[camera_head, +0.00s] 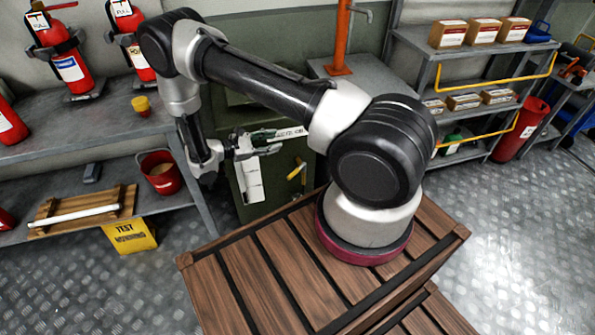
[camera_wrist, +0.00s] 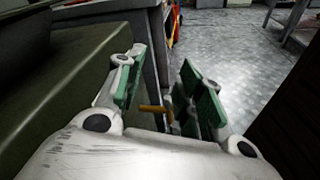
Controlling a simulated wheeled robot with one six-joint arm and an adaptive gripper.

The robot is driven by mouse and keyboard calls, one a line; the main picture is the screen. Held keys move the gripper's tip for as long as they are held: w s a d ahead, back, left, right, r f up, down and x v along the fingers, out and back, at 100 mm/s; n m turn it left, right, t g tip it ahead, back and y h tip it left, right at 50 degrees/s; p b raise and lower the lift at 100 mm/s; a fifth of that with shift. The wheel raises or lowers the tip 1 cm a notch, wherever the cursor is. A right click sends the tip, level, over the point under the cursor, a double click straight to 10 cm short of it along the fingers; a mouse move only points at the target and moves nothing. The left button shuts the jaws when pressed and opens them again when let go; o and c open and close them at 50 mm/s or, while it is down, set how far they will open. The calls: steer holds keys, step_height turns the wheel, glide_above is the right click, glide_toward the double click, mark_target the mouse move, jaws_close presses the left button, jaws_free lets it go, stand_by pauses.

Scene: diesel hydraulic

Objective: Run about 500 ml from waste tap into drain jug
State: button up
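My gripper (camera_wrist: 165,85) is open in the wrist view, with green pads on both fingers. A yellow lever handle (camera_wrist: 155,109) shows in the gap between the fingers; I cannot tell whether a finger touches it. In the head view my gripper (camera_head: 262,140) is in front of a dark green cabinet (camera_head: 280,175), left of a yellow handle (camera_head: 297,171) on its front. I cannot tell for certain that this handle belongs to the waste tap. A pale upright shape (camera_head: 250,182) hangs below the gripper, unclear. I cannot make out a drain jug.
An orange post (camera_head: 340,40) with a grey spout (camera_head: 361,12) stands behind my arm. Boxes sit on shelves (camera_head: 425,45) at the right. The metal floor (camera_head: 500,240) is open at right.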

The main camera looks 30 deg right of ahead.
mark_target(298, 170)
steer(key=s+f+n+t, duration=0.1)
steer(key=f+n+t, duration=0.1)
steer(key=f, duration=0.3)
steer(key=s+d+f+n+t+h, duration=0.1)
steer(key=s+f+n+t, duration=0.1)
steer(key=f, duration=0.4)
steer(key=s+f+n+t, duration=0.2)
steer(key=f, duration=0.3)
steer(key=shift+s+d+f+h, duration=0.15)
steer(key=shift+d+f+h, duration=0.1)
steer(key=shift+h, duration=0.05)
steer(key=shift+n+t, duration=0.6)
steer(key=x, duration=0.5)
steer(key=f+x, duration=0.1)
steer(key=x, duration=0.2)
steer(key=shift+c, duration=0.4)
jaws_close()
